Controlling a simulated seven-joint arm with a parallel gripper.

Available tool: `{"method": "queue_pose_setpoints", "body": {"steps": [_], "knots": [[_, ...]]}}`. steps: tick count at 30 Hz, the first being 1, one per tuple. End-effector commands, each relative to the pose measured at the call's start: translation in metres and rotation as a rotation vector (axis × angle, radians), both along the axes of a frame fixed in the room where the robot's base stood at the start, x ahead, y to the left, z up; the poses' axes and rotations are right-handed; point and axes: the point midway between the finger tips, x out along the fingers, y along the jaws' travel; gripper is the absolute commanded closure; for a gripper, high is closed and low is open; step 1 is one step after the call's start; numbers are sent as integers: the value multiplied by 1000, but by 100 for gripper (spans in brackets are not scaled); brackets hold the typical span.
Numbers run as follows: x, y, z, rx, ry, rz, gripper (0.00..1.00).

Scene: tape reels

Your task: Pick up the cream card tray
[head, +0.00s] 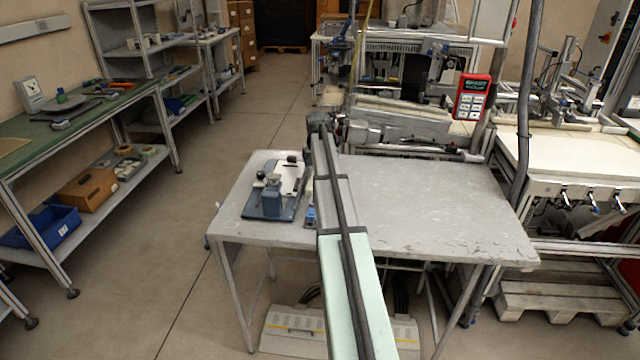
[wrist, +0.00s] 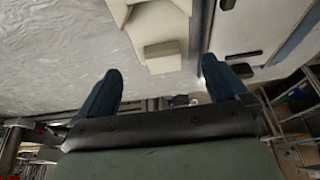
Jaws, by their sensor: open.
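A cream, stepped object (wrist: 158,28), which I take for the card tray, shows at the top middle of the wrist view, cut off by the frame's edge. It rests on or just over the grey table. My gripper (wrist: 162,68) is open, with its two blue fingers spread wide and nothing between them that I can see gripped. The cream object appears beyond the fingertips, roughly in line with the gap. I cannot tell how far apart they are. In the head view I cannot make out the tray; my arm covers that part of the table.
The grey table (head: 430,205) is mostly bare on the right. A blue-grey fixture (head: 268,202) with a white plate (head: 291,178) stands on its left side. A red handheld device (head: 472,97) is behind the table. Shelves and a green bench (head: 75,125) are at left.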

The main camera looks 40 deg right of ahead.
Motion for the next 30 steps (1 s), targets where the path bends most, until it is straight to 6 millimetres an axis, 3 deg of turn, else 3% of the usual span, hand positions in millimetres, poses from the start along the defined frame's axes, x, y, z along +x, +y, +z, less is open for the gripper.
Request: {"method": "queue_pose_setpoints", "body": {"steps": [10, 21, 28, 30], "knots": [[6, -5, -15, 0, 0, 0, 0], [20, -16, -53, 0, 0, 0, 0], [20, -17, -55, -1, -1, 0, 0], [20, -17, -55, -1, -1, 0, 6]]}}
